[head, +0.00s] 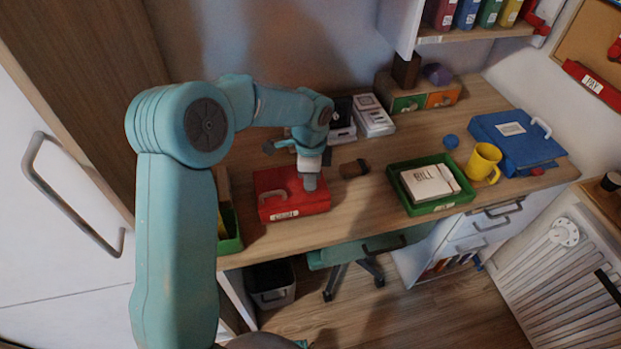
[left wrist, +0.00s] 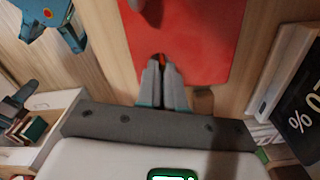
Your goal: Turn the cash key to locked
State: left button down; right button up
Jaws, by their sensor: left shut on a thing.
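The red cash box (head: 284,206) lies on the wooden desk, with a white label on its front edge. Its flat red top fills the upper middle of the left wrist view (left wrist: 185,35). My left gripper (head: 310,182) points down onto the box's top, near its right side. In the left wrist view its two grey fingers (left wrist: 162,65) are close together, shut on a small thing. This looks like the cash key, but the fingers hide nearly all of it. I cannot tell which way the key is turned. My right gripper is in neither view.
A green tray (head: 445,204) with white papers stands right of the box, beside a yellow mug (head: 483,162) and a blue folder (head: 520,140). A brown cylinder (head: 354,169) lies near the gripper.

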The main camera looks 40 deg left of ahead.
pick_arm(q)
jog(key=shift+n, duration=1.6)
jog(key=c, duration=1.3)
grip_release()
jog(key=shift+o, duration=0.2)
notch_tip(320, 180, up, 16)
jog(key=p, duration=0.1)
jog(key=shift+r, duration=0.2)
jog(key=shift+s, duration=0.1)
